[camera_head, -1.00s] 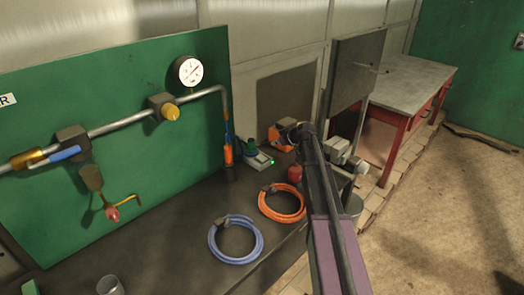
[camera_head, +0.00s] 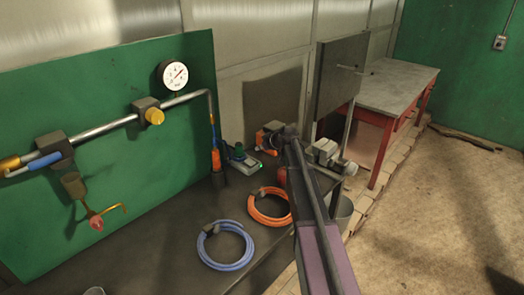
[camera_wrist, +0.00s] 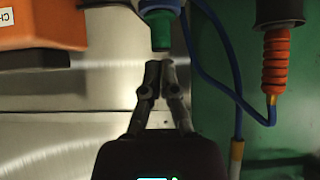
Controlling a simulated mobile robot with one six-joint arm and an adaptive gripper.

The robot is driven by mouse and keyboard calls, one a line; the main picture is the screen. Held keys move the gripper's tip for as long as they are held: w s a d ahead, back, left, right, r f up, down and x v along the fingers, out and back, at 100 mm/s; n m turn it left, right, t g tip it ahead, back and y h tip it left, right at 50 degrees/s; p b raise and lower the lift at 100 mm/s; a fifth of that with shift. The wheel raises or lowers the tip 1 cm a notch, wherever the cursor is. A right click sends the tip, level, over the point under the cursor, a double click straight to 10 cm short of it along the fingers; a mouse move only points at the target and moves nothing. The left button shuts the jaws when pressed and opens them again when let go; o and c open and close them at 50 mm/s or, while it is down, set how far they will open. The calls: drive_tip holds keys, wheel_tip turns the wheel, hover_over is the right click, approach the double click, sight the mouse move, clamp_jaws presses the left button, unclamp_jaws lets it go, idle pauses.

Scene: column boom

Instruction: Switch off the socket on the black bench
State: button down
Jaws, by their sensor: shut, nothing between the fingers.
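A small grey unit with a green-and-dark top (camera_head: 240,159) and a lit green light sits on the black bench (camera_head: 190,250), near the green board; I take it for the socket. In the wrist view a green and blue cylindrical part (camera_wrist: 160,20), likely its top, is at the upper middle, with a narrower tip toward my fingers. My gripper (camera_wrist: 161,66) is shut and empty, its fingertips just below that tip in the picture; I cannot tell if they touch. No switch shows clearly.
The orange box (camera_head: 271,137) also shows in the wrist view (camera_wrist: 40,22). An orange-handled tool (camera_wrist: 276,62) and a blue cable (camera_wrist: 225,85) are on the right there. Blue (camera_head: 227,264) and orange (camera_head: 269,221) hose coils lie on the bench. A grey-topped table (camera_head: 390,82) stands behind.

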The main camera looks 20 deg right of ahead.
drive_tip(key=b, duration=0.4)
hover_over(251, 162)
wheel_tip(251, 162, down, 4)
drive_tip(key=shift+f, duration=0.15)
drive_tip(key=shift+w+a+f+b, duration=0.1)
drive_tip(key=shift+w+f+b, duration=0.1)
drive_tip(key=shift+f+b, duration=1.55)
drive_tip(key=shift+f, duration=0.1)
